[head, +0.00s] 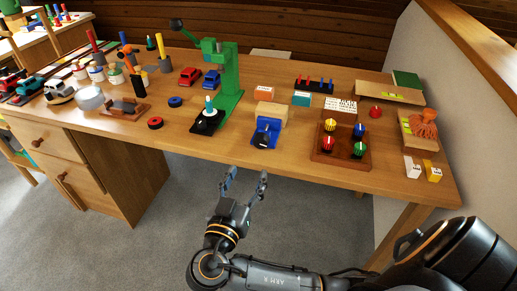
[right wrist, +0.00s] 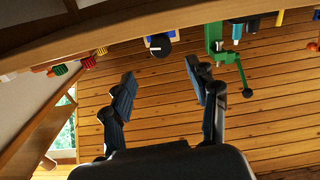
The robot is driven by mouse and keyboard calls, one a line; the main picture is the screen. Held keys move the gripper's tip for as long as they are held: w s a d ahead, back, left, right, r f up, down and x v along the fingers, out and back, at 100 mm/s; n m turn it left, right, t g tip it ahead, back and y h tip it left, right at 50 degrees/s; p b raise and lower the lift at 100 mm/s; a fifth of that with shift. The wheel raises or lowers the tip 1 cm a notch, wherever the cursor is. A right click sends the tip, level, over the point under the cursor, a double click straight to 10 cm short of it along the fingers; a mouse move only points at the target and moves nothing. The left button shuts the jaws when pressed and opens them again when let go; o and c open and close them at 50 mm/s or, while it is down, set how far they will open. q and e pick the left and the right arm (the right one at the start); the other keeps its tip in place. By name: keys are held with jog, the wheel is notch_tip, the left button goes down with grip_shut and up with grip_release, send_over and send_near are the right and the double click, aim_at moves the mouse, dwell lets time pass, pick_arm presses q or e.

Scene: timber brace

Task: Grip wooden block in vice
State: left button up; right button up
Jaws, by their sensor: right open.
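A blue vice (head: 274,125) with a black round knob stands near the front edge of the table. A pale wooden block (head: 271,110) sits at the back of the vice; I cannot tell whether the jaws touch it. My right gripper (head: 245,175) is open and empty, in front of the table edge, apart from the vice. In the right wrist view, the open fingers (right wrist: 165,92) are spread, and the vice's black knob (right wrist: 160,45) shows beyond them at the table edge. The block is not clear there. My left gripper is not in view.
A green press (head: 229,75) stands left of the vice, with a black base in front. A brown tray (head: 326,158) with coloured knobs is to the right. An orange box (head: 264,93) is behind the block. The table's front edge (head: 250,163) lies close before my gripper.

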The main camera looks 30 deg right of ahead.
aim_at(260, 145)
jog(key=x, duration=1)
jog(key=shift+w+d, duration=0.15)
jog(key=shift+w, duration=0.05)
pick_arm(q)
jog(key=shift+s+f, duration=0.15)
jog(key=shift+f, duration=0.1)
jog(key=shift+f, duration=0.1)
pick_arm(e)
jog(key=c, duration=1.2)
